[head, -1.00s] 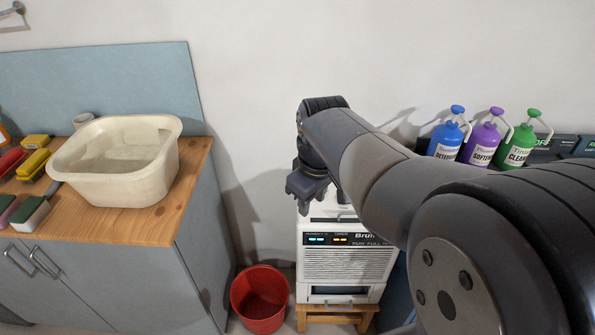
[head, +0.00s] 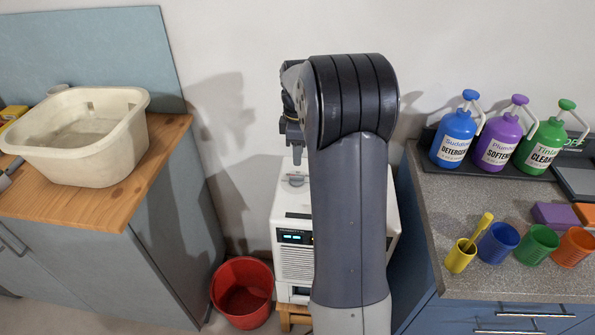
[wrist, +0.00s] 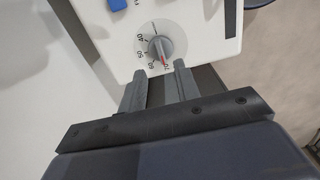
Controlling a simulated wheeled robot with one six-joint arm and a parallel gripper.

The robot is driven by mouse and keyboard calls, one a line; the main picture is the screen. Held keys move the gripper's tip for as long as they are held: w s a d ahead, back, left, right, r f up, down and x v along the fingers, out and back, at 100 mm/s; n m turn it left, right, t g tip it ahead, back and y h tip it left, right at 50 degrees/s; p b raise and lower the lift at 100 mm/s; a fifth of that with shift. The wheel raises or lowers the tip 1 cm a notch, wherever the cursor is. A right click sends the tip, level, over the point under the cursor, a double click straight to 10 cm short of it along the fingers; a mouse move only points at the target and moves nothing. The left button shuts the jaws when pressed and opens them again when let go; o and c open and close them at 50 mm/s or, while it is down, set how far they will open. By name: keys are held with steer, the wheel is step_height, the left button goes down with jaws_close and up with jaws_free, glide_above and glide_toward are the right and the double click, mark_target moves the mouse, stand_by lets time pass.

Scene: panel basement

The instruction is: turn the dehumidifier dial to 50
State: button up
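The white dehumidifier (head: 293,265) stands between the two counters, partly hidden by my arm in the head view. In the wrist view, its grey round dial (wrist: 161,47) is on the white top panel (wrist: 205,22), with printed numbers including 40, 50 and 60 around it. The dial's ridge has a red mark at the end nearest my gripper, pointing close to the last number, which looks like 70. My gripper (wrist: 160,68) is open and empty, its fingertips just short of the dial and apart from it. In the head view my gripper (head: 293,138) is above the dehumidifier's top.
A red bucket (head: 242,290) stands on the floor left of the dehumidifier. A wooden counter (head: 160,165) with a cream basin (head: 85,155) is at left. A grey counter (head: 440,215) at right holds several bottles and cups. A blue part (wrist: 117,4) shows on the panel.

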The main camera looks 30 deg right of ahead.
mark_target(297, 178)
step_height(297, 178, down, 7)
steer(key=shift+f, duration=0.15)
steer(key=shift+c, duration=0.4)
jaws_close()
